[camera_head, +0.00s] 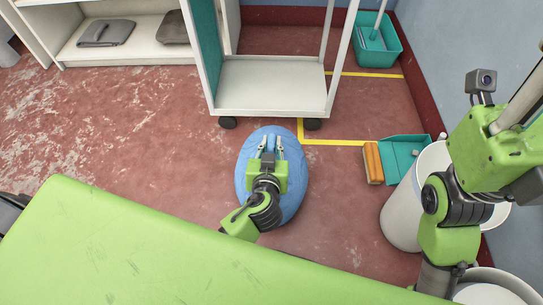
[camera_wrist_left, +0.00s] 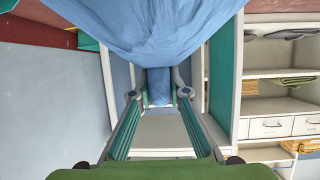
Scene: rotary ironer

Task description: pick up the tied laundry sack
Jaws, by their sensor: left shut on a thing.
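The laundry sack (camera_head: 292,192) is a rounded blue bundle in front of the white cart in the head view. My left gripper (camera_head: 270,147) lies over it, its fingers pointing toward the cart. In the left wrist view the sack's blue cloth (camera_wrist_left: 150,25) fills the top. A narrow blue part of it (camera_wrist_left: 159,87) sits between the tips of my left gripper (camera_wrist_left: 159,93), which is shut on it. Whether the sack touches the floor is hard to tell. My right arm is at the right edge; its gripper's fingers (camera_head: 490,140) cannot be made out.
The wheeled white cart (camera_head: 270,86) stands just beyond the sack. A teal dustpan (camera_head: 402,158), an orange brush (camera_head: 373,163) and a white bin (camera_head: 402,215) are to the right. A teal bucket (camera_head: 376,45) stands in the back corner. Floor to the left is clear.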

